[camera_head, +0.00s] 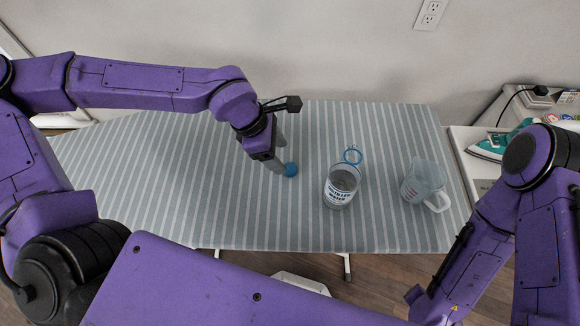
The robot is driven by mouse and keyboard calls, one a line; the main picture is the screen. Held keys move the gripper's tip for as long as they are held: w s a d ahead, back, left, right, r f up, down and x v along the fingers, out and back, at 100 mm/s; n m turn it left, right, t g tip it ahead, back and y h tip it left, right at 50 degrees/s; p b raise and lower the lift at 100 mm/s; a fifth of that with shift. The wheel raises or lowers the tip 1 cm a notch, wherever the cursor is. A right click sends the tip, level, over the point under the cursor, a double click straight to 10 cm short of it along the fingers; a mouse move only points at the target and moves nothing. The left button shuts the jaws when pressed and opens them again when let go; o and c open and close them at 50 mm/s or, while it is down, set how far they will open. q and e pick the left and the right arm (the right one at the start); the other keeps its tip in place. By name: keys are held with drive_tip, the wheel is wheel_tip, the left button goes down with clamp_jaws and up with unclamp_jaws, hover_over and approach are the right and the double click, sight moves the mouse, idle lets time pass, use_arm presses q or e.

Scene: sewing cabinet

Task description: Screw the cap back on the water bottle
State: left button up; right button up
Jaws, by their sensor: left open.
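The water bottle (341,188) is clear with a white label and dark lettering, and it stands on the striped ironing board. A blue ring-shaped part (352,155) shows just behind it; I cannot tell whether it is joined to the bottle. A round blue cap (290,169) is on the board to the left of the bottle. My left gripper (279,158) is open and points down at the cap, with its fingers right beside it; whether they touch it is unclear. My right gripper (414,296) is low at the right, off the front of the board, and mostly hidden.
The ironing board (180,190) is clear on its left. A clear measuring jug (422,180) with a white handle stands right of the bottle. A teal iron (495,146) rests on a white surface at the right. A wall is behind the board.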

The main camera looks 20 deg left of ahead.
sight(289, 168)
use_arm(q)
drive_tip(key=x, duration=0.4)
drive_tip(key=shift+s+p, duration=0.2)
drive_tip(key=shift+p, duration=0.15)
drive_tip(key=shift+w+d+f, duration=0.15)
drive_tip(key=shift+d+f, duration=0.1)
drive_tip(key=shift+f, duration=0.35)
drive_tip(key=c, duration=1.1)
